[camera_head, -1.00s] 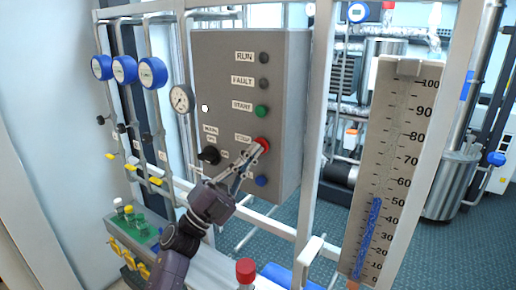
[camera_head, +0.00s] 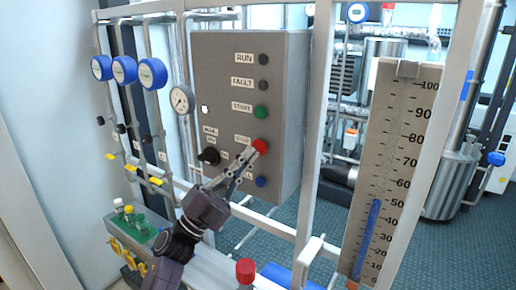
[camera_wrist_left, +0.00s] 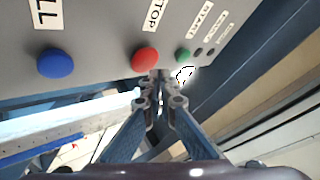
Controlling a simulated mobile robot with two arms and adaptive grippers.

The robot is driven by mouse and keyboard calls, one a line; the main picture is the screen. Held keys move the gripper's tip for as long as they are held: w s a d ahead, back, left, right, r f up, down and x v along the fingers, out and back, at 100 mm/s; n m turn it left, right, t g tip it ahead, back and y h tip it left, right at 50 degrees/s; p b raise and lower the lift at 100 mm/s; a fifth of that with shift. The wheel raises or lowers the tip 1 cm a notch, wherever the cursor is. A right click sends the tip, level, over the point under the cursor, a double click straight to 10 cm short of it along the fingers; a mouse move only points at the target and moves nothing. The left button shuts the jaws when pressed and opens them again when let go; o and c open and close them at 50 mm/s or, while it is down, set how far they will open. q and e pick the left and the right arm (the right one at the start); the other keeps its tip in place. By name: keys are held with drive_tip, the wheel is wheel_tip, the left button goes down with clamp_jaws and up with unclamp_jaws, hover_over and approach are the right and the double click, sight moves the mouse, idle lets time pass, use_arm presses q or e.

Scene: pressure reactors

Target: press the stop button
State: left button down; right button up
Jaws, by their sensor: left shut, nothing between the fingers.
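The red stop button (camera_head: 260,146) sits on the grey control box, below the green start button (camera_head: 261,112) and above a blue button (camera_head: 261,182). My left gripper (camera_head: 256,151) reaches up from the lower left, shut and empty, with its tips at the lower left edge of the red button. In the left wrist view the red button (camera_wrist_left: 145,60) shows beside the "STOP" label, and the closed fingertips (camera_wrist_left: 160,82) are just beside it. I cannot tell whether they touch it. My right gripper is not in view.
The control box (camera_head: 220,75) also carries a black mode knob (camera_head: 209,156) and dark run and fault lamps. A metal frame post (camera_head: 317,120) stands right of it, then a level scale (camera_head: 393,150). A red-capped part (camera_head: 246,270) is below.

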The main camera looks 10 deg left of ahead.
use_arm(q)
drive_tip(key=s, duration=0.1)
drive_tip(key=s+a, duration=0.1)
drive_tip(key=s, duration=0.1)
drive_tip(key=s+p, duration=0.1)
drive_tip(key=shift+s+a, duration=0.35)
idle(0.5)
